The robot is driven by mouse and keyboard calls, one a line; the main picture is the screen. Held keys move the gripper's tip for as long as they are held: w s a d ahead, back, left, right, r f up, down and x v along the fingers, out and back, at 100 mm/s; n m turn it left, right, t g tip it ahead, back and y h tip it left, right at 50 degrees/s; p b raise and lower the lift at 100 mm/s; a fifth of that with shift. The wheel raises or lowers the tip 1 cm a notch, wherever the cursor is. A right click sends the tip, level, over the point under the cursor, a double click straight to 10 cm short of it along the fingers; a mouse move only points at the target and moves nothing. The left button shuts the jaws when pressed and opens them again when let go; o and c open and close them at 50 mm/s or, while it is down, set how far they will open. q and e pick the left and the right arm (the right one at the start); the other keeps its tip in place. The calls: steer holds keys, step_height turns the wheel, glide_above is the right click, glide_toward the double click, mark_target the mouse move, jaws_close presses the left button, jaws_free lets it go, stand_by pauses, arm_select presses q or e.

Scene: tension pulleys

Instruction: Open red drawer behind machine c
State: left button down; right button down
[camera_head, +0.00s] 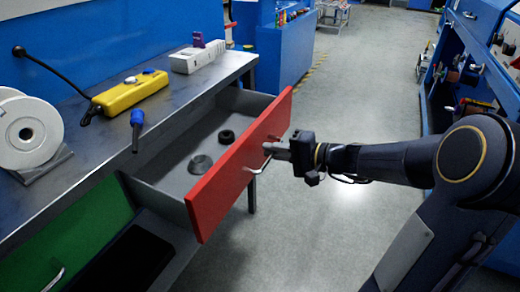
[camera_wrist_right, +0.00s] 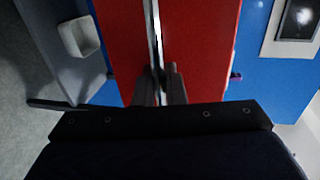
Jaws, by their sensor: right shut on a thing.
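The red drawer (camera_head: 240,165) is pulled out from under the grey workbench, and its grey inside shows. Two dark round parts, a wider disc (camera_head: 200,164) and a smaller ring (camera_head: 226,136), lie in it. My right gripper (camera_head: 268,149) is at the drawer's front, shut on its metal handle (camera_head: 258,168). In the right wrist view the gripper fingers (camera_wrist_right: 160,88) close around the handle bar (camera_wrist_right: 155,35) in front of the red panel (camera_wrist_right: 195,50). My left gripper is not in view.
A green drawer (camera_head: 85,235) is at the lower left. On the bench (camera_head: 95,150) are a yellow control box (camera_head: 130,92), a blue-handled tool (camera_head: 137,120), a white reel (camera_head: 30,130) and a white box (camera_head: 195,58). The grey floor (camera_head: 340,215) right of the red drawer is open.

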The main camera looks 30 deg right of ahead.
steer(key=shift+s+d, duration=0.25)
steer(key=shift+s, duration=0.15)
steer(key=c, duration=1.6)
jaws_free()
steer(key=p+v, duration=0.1)
steer(key=v, duration=0.6)
steer(key=shift+s+d, duration=0.25)
steer(key=shift+s, duration=0.05)
